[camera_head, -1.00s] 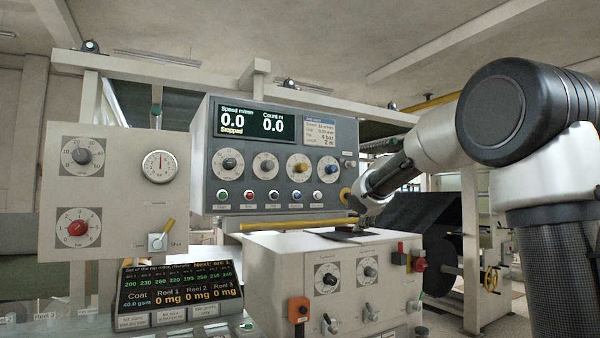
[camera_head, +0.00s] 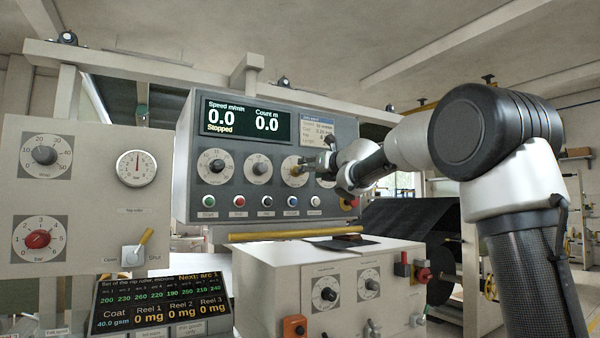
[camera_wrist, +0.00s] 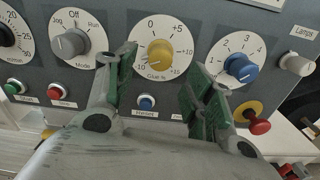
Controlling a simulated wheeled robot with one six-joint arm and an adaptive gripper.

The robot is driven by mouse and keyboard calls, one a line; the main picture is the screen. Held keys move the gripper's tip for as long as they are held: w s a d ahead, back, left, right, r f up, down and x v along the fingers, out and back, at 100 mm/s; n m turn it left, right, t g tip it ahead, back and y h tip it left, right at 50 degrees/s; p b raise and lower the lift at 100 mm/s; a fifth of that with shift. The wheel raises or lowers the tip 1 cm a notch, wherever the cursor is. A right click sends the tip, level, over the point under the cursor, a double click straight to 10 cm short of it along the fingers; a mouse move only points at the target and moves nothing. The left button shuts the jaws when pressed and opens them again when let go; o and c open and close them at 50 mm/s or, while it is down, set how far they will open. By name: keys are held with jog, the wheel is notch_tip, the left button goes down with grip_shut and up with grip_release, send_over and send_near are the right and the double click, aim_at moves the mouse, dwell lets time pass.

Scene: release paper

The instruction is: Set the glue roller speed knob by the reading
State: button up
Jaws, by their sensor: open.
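The main display (camera_head: 248,122) reads speed 0.0, count 0.0, "Stopped". The lower screen (camera_head: 162,302) shows Coat 40.0 gsm and 0 mg for Reels 1, 2 and 3. A small card (camera_head: 317,126) beside the display is partly hidden.
The grey mode knob (camera_wrist: 72,43) is left of the glue dial and a blue knob (camera_wrist: 241,67) is right. Coloured buttons run below, with a red mushroom button (camera_wrist: 260,126) at right. A white cabinet (camera_head: 270,265) stands below the panel.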

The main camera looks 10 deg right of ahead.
jog(key=x, duration=0.7)
jog(key=shift+w+f, duration=0.15)
jog(key=shift+w, duration=0.1)
jog(key=shift+c, duration=0.2)
jog(key=c, duration=1)
